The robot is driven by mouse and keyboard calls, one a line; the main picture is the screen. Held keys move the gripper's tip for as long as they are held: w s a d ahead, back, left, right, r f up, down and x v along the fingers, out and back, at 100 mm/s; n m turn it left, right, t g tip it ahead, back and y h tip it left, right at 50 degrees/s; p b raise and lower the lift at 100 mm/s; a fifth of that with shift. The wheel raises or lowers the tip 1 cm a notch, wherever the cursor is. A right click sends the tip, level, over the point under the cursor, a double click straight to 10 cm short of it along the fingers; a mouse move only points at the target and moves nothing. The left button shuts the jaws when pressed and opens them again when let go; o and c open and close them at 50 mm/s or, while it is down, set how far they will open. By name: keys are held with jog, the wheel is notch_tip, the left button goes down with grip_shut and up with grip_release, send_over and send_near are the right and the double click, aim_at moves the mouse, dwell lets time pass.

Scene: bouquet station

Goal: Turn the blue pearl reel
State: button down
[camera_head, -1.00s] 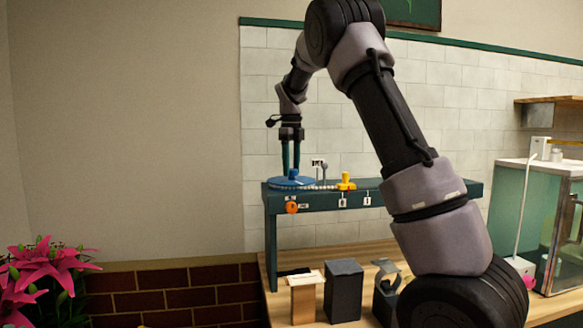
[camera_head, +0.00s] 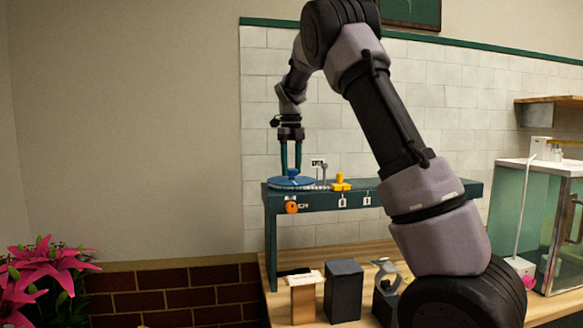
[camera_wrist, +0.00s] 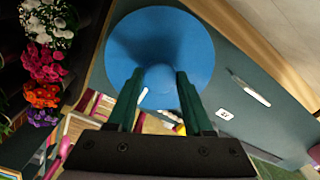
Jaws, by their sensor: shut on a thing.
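The blue pearl reel (camera_head: 279,184) is a flat blue disc lying at the left end of the dark green raised shelf (camera_head: 420,190), with a blue knob at its middle. It also shows large in the wrist view (camera_wrist: 160,30). My gripper (camera_head: 291,168) points straight down over the reel, its two green fingers shut on the knob; they also show in the wrist view (camera_wrist: 160,78). The fingers partly hide the knob. A string of pearls (camera_head: 320,186) runs from the reel's right side to a yellow piece (camera_head: 341,182).
A thin grey post (camera_head: 324,170) stands behind the pearls. An orange knob (camera_head: 291,207) is on the shelf's front. Below stand dark and wooden blocks (camera_head: 343,290). Pink flowers (camera_head: 45,265) are at lower left, a glass tank (camera_head: 520,220) at right.

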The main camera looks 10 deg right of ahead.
jog(key=shift+c, duration=1.5)
grip_release()
notch_tip(320, 180, up, 11)
jog(key=shift+f, duration=0.1)
jog(key=s+d+r+n+t+y, duration=0.15)
jog(key=s+d+n, duration=0.25)
jog(key=s+n, duration=0.4)
jog(key=s+d+n+t+y, duration=0.1)
jog(key=s+d+n+t, duration=0.15)
jog(key=s+n, duration=0.5)
jog(key=s+f+n+t, duration=0.1)
jog(key=s+f+n, duration=0.3)
jog(key=s, duration=0.5)
jog(key=s+f+n+t, duration=0.2)
jog(key=s+f+n, duration=0.2)
jog(key=s+n, duration=0.3)
jog(key=shift+s+a+f, duration=0.15)
jog(key=shift+s+a, duration=0.2)
jog(key=shift+s, duration=0.7)
